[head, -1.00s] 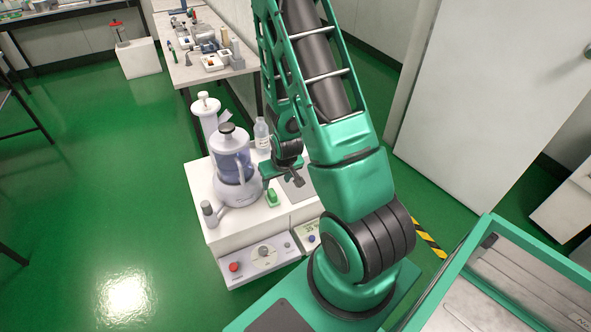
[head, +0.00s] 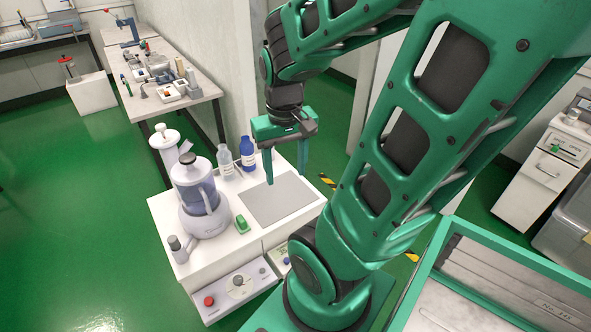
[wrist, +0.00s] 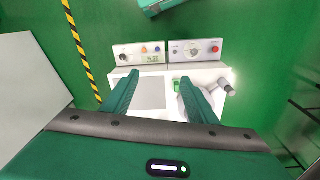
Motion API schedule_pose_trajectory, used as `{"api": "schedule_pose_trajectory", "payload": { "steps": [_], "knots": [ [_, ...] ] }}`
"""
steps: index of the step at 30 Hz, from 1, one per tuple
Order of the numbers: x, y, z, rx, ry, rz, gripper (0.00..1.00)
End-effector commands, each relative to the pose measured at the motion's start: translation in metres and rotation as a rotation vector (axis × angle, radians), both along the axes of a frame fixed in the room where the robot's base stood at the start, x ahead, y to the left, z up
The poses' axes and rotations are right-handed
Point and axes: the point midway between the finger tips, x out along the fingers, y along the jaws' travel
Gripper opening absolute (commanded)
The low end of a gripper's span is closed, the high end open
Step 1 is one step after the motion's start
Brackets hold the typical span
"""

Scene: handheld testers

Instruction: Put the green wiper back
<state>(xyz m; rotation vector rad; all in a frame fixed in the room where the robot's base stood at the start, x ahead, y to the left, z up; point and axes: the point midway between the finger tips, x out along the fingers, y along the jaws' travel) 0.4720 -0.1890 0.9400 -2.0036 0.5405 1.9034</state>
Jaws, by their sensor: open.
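The green wiper, as I take this small green block (head: 241,224) to be, lies on the white bench top (head: 222,252) between the blender-like machine and a flat grey pad (head: 285,205). It also shows in the wrist view (wrist: 176,86), beside the inner side of the right-hand finger. My gripper (head: 286,180) is open and empty, fingers pointing down. It is above the bench on the pad side, apart from the wiper. In the wrist view, my gripper (wrist: 160,77) has its fingers on either side of the picture's middle, with the pad (wrist: 152,93) between them.
The blender-like machine (head: 198,200) stands left of the wiper, with a small grey-topped cylinder (head: 178,247) in front. Bottles (head: 247,158) and a white pump-like device (head: 166,150) stand behind. Control panels (head: 236,288) line the bench front. A green-rimmed tray (head: 500,265) is at right.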

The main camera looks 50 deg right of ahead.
Motion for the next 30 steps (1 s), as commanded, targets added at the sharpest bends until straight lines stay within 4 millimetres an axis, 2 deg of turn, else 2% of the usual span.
{"api": "schedule_pose_trajectory", "payload": {
  "steps": [1,4,9,25,27,30],
  "knots": [
    [-0.012,0.003,0.010,0.010,0.001,-0.013,0.53],
    [-0.033,0.010,0.023,0.034,0.020,-0.034,0.53],
    [-0.052,0.015,0.033,0.058,0.040,-0.052,0.53],
    [-0.054,0.017,0.034,0.062,0.043,-0.053,0.53],
    [-0.043,0.016,0.029,0.061,0.055,-0.054,0.53],
    [-0.041,0.016,0.028,0.060,0.059,-0.054,0.53]
  ]
}}
